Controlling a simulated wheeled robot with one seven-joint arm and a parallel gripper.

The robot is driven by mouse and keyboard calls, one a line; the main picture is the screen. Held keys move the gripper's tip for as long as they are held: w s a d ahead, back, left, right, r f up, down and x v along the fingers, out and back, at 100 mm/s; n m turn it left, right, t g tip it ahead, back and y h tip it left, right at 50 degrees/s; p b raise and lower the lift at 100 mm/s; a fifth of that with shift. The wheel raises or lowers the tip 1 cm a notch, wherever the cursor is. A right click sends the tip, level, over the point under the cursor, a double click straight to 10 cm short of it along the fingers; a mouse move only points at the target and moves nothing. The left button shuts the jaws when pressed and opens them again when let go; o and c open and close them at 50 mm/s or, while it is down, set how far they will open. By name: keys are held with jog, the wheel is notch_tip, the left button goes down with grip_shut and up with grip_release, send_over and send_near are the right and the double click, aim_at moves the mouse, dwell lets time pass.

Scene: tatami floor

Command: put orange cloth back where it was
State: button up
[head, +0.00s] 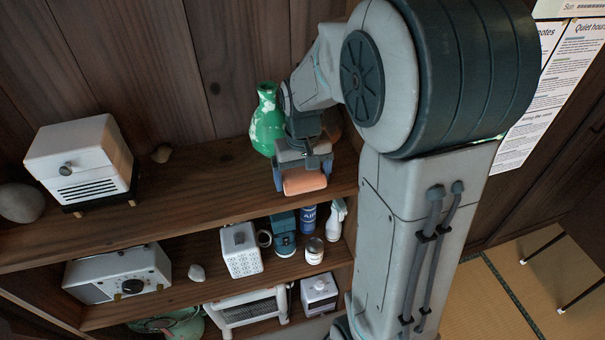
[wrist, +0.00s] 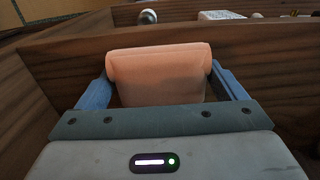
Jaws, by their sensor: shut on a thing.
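The orange cloth (head: 304,181) is a folded or rolled bundle. My gripper (head: 303,178) is shut on it at the front edge of the upper wooden shelf (head: 200,195), near that shelf's right end. In the wrist view the cloth (wrist: 158,70) sits between my two blue-grey fingers (wrist: 158,85). I cannot tell whether the cloth touches the shelf.
A green and white vase (head: 267,122) stands just behind my gripper. A white box-shaped appliance (head: 82,158) is on the upper shelf's left. The board between them is mostly clear. The lower shelf holds a radio (head: 120,275), a patterned white box (head: 241,250), a can (head: 315,251) and a spray bottle (head: 336,219).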

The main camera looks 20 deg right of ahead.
aim_at(303, 174)
jog(key=shift+f, duration=0.2)
jog(key=o, duration=0.7)
jog(key=shift+r, duration=0.15)
notch_tip(303, 174, up, 11)
jog(key=shift+s+f+t, duration=0.55)
jog(key=shift+s, duration=1.85)
jog(key=shift+s+f+t, duration=0.55)
jog(key=shift+s+t, duration=0.05)
jog(key=shift+s, duration=1.8)
jog(key=shift+s+f+t, duration=0.55)
jog(key=shift+s, duration=1.85)
